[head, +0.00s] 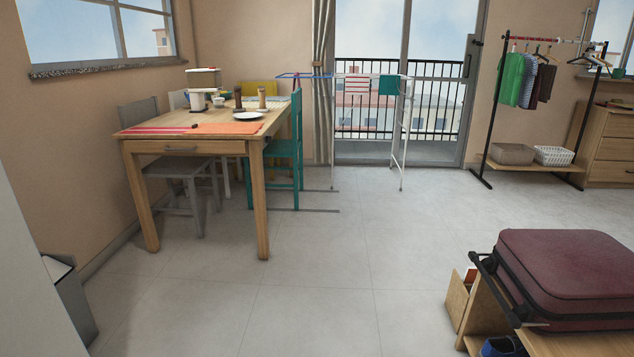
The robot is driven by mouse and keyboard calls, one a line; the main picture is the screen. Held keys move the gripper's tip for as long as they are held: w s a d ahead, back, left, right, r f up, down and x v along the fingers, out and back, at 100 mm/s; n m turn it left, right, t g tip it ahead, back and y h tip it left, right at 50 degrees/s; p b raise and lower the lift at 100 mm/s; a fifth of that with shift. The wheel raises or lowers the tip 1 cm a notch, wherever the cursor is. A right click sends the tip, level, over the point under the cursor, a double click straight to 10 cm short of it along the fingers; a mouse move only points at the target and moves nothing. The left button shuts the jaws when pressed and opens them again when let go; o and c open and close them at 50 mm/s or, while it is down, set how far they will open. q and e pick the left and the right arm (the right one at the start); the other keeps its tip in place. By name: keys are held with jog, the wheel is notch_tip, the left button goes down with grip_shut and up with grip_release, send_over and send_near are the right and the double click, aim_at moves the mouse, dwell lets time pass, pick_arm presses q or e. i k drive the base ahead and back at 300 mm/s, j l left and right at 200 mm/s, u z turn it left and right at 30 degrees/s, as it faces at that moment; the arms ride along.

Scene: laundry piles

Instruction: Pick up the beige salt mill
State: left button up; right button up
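The beige salt mill (262,98) stands upright on the wooden table (190,134), toward its far right side. A darker brown mill (238,98) stands just to its left. The beige mill is small in the head view, and its base is close behind a white plate (248,116). Neither of my grippers is in view.
A red suitcase (575,270) lies on a low wooden bench at the lower right. The tiled floor (320,270) between is clear.

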aim_at(263, 104)
jog(key=i, duration=2.55)
jog(key=i+l+z, duration=0.2)
jog(key=i, duration=0.65)
jog(key=i+z, duration=0.25)
jog(key=i, duration=0.6)
jog(key=i+j+z, duration=0.2)
jog(key=i, duration=0.65)
jog(key=i+u, duration=0.25)
jog(key=i, duration=0.3)
jog(key=i+u, duration=0.2)
jog(key=i, duration=0.35)
jog(key=i+l+u, duration=0.25)
jog(key=i, duration=0.3)
jog(key=i+l+u, duration=0.2)
jog(key=i, duration=0.3)
